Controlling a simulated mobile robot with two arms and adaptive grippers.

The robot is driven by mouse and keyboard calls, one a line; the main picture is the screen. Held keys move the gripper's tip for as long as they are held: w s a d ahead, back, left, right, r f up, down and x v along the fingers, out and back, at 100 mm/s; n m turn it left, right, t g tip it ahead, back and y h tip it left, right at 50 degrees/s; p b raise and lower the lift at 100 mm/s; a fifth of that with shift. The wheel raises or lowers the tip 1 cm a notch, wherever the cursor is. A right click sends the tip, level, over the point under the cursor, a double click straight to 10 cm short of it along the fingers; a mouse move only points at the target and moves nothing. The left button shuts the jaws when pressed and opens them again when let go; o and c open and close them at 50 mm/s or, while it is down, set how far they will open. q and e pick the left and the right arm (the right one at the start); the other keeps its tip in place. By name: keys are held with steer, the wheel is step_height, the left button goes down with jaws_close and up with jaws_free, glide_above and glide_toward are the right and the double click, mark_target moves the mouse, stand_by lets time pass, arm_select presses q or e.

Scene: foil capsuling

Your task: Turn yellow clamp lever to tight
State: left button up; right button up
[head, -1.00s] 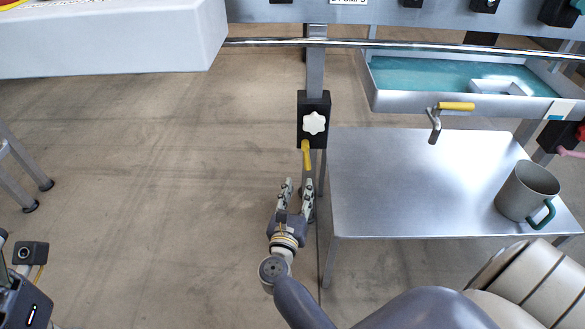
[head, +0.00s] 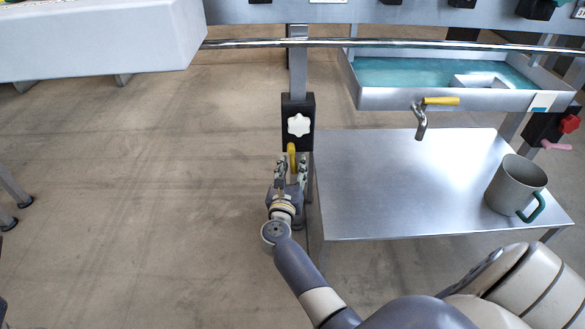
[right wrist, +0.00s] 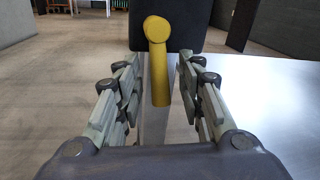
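The yellow clamp lever (head: 291,153) hangs down from a black clamp block (head: 304,110) with a white star knob (head: 299,125) on a grey upright post. In the right wrist view the lever (right wrist: 159,75) points nearly straight down between my right gripper's fingers (right wrist: 160,105), with a visible gap on both sides. In the head view my right gripper (head: 291,173) is open just below the clamp block, with the lever's lower end between its fingertips. My left gripper is not in the head view.
A steel table (head: 400,185) right of the post carries a grey mug (head: 517,185) with a green handle. Above it is a tray of teal liquid (head: 440,72) with a yellow-handled tap (head: 440,101). Another clamp with a red knob (head: 569,124) and pink lever (head: 556,146) is at far right.

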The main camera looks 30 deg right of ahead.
jaws_close()
